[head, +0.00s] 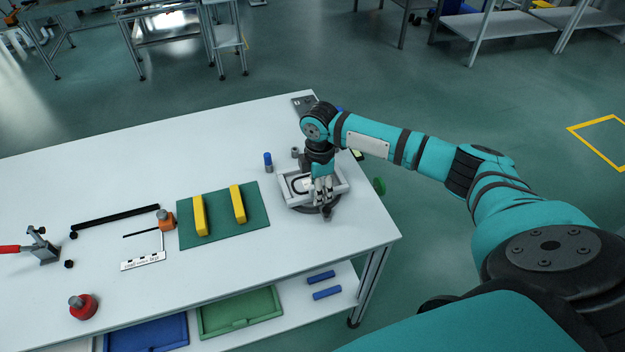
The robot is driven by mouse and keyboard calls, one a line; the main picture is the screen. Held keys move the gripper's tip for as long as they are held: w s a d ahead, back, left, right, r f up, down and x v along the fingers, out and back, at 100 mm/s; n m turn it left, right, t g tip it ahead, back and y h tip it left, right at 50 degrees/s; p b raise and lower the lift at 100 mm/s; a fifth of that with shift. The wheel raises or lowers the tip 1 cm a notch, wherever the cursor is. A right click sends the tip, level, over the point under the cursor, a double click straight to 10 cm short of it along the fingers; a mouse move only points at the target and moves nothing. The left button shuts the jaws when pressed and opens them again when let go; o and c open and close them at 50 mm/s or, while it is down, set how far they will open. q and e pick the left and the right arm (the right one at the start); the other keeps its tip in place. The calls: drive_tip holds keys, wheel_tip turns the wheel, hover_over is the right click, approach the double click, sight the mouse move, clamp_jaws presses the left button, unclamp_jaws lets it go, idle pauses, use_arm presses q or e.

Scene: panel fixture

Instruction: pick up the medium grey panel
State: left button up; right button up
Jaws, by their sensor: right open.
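A light grey, frame-like piece (339,186) sits on a dark round base (300,209) near the right end of the white table. A pale inset with a dark rounded outline shows inside it. I cannot tell for sure whether this is the medium grey panel. My right gripper (322,203) points down over the right part of this piece, with its fingers open. The gripper hides some of the piece, and I cannot tell whether the fingers touch it. My left gripper is out of view.
A green mat (260,222) with two yellow bars (200,215) (237,204) lies left of the fixture. A blue-capped cylinder (268,162) stands behind it. A red weight (82,306), a clamp (42,247) and a black rod (115,217) lie farther left. Blue and green bins sit below.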

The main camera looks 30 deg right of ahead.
drive_tip(key=shift+f, duration=0.45)
clamp_jaws()
drive_tip(key=shift+r, duration=0.2)
